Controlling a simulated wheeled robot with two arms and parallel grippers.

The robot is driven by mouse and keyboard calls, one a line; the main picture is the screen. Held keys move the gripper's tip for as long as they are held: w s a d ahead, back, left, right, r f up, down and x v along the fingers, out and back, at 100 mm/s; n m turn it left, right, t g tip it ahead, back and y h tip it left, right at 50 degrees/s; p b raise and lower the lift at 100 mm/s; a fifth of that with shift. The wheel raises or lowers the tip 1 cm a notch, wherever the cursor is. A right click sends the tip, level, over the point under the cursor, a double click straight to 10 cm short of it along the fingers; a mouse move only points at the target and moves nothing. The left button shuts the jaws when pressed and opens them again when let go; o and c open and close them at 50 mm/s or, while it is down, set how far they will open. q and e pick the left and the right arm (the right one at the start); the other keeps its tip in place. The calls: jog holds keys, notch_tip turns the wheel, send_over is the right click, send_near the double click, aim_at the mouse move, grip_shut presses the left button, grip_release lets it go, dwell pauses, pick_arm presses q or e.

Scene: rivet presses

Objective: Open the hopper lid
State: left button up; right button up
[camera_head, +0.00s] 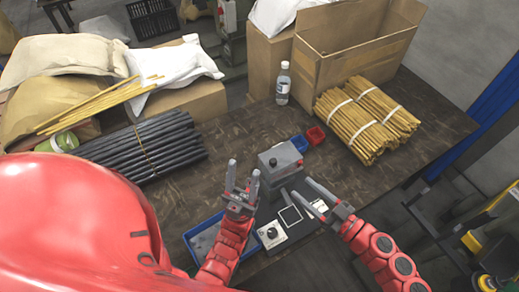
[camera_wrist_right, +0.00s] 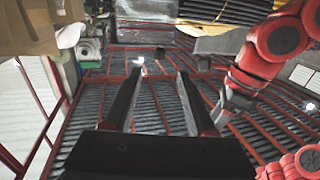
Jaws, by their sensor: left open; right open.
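A grey boxy press head (camera_head: 280,160) with a red part on top stands near the middle of the dark table. I cannot clearly make out which part of it is the hopper lid. My left gripper (camera_head: 243,170) is open and empty, fingers pointing up, just left of the press head. My right gripper (camera_head: 301,187) is open and empty, to the right of and nearer than the press head, its fingers pointing toward it. In the right wrist view its two dark fingers (camera_wrist_right: 159,72) stand apart with nothing between them. The press does not clearly show there.
A blue tray (camera_head: 196,238) and a control box with a knob (camera_head: 270,235) lie in front. Red (camera_head: 316,135) and blue (camera_head: 299,143) bins stand behind the press. Black rods (camera_head: 150,148), yellow stick bundles (camera_head: 367,118), a bottle (camera_head: 283,84) and a cardboard box (camera_head: 345,50) surround it.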

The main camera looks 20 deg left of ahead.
aim_at(265, 159)
jog(key=p+x, duration=0.2)
jog(key=x, duration=1.2)
jog(key=shift+w+a+r+p, duration=0.15)
jog(key=shift+w+a+p, duration=0.05)
jog(key=shift+a+p, duration=0.2)
jog(key=shift+w+a, duration=0.15)
jog(key=shift+a, duration=0.3)
grip_shut()
